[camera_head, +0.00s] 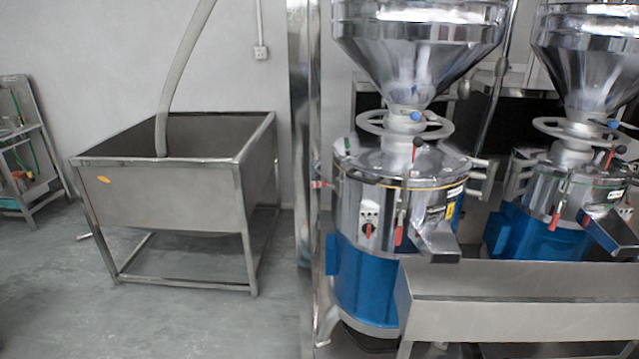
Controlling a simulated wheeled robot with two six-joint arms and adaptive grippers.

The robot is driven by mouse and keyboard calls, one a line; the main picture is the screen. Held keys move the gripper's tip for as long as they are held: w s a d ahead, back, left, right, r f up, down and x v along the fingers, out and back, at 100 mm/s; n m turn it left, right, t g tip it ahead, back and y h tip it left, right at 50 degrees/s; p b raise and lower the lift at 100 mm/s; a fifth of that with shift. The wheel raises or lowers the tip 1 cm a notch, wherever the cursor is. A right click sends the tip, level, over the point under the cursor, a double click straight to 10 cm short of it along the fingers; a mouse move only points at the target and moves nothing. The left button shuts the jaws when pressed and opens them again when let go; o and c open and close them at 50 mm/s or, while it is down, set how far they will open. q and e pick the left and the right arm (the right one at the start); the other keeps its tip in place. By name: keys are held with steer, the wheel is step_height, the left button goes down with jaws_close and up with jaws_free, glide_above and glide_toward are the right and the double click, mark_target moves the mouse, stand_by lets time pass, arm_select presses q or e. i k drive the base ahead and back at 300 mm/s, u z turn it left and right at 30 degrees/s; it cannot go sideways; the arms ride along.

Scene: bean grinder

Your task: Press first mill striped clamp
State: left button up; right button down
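The nearer mill (385,205) stands right of centre, with a steel body, a blue base and a large steel hopper (418,45) on top. A red-handled clamp (399,228) hangs on its front, left of the steel spout (438,240). Stripes on it are too small to make out. A red-tipped lever (417,145) stands on the mill's lid, below the steel handwheel (385,126). A second, similar mill (565,200) stands to the right, with its own red handle (556,221). Neither of my grippers is in view.
A long steel trough (520,290) stands in front of both mills, below their spouts. A steel tank (160,195) on legs with a hose (178,75) stands at the left. A vertical steel post (302,120) stands between. Floor at the lower left is clear.

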mark_target(318, 185)
steer(key=k, duration=0.65)
steer(key=z, duration=0.35)
steer(key=i, duration=0.4)
steer(key=z, duration=0.75)
steer(key=i, duration=1.95)
steer(key=u, duration=0.85)
